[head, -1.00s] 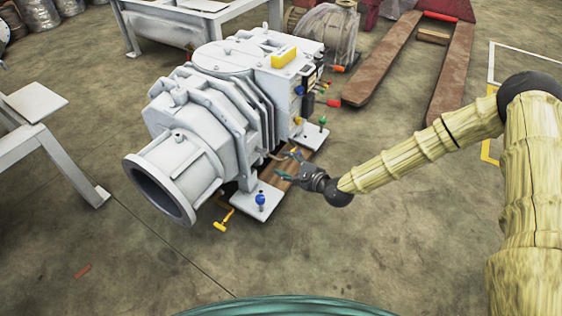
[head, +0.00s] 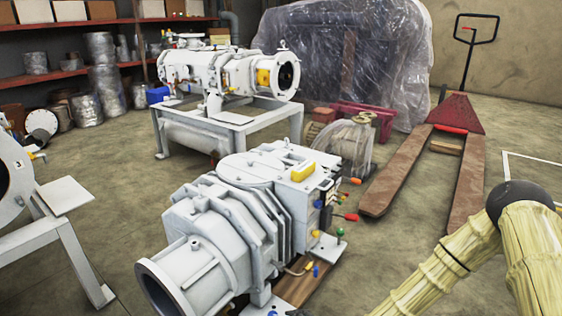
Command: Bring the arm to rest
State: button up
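My arm (head: 440,262) shows at the lower right in the head view, in a pale yellow ribbed sleeve with a dark elbow joint. It reaches down and left, and its far end runs out of the bottom of the picture. My gripper is outside the view, so its state and anything in it are hidden. The large white screw vacuum pump (head: 240,215) stands in the lower middle, left of my arm, with its open round flange at the lower left. A gap of floor shows between the pump and the visible arm.
A red pallet jack (head: 463,185) stands at the right. Another white pump (head: 222,72) rests on a white frame (head: 228,118) behind. A plastic-wrapped bulk (head: 345,60) and shelves (head: 90,25) line the back. A white stand (head: 65,235) is at the left. Some floor is free between pump and pallet jack.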

jog(key=s+d+f+n+g+h, duration=0.1)
jog(key=s+d+f+n+g, duration=0.2)
jog(key=s, duration=0.6)
jog(key=s+d+f+n+g+h, duration=0.1)
jog(key=s+f+n+g+h, duration=0.1)
jog(key=s+f+n, duration=0.45)
jog(key=s+d+r+n+g+h, duration=0.25)
jog(key=s+d+n+h, duration=0.25)
jog(key=s+d, duration=1)
notch_tip(320, 180, up, 38)
jog(key=s+a+p, duration=0.1)
jog(key=s+p, duration=0.1)
jog(key=p, duration=3.6)
jog(key=shift+a+g+p, duration=0.15)
jog(key=shift+g+p, duration=0.2)
jog(key=shift+g, duration=0.1)
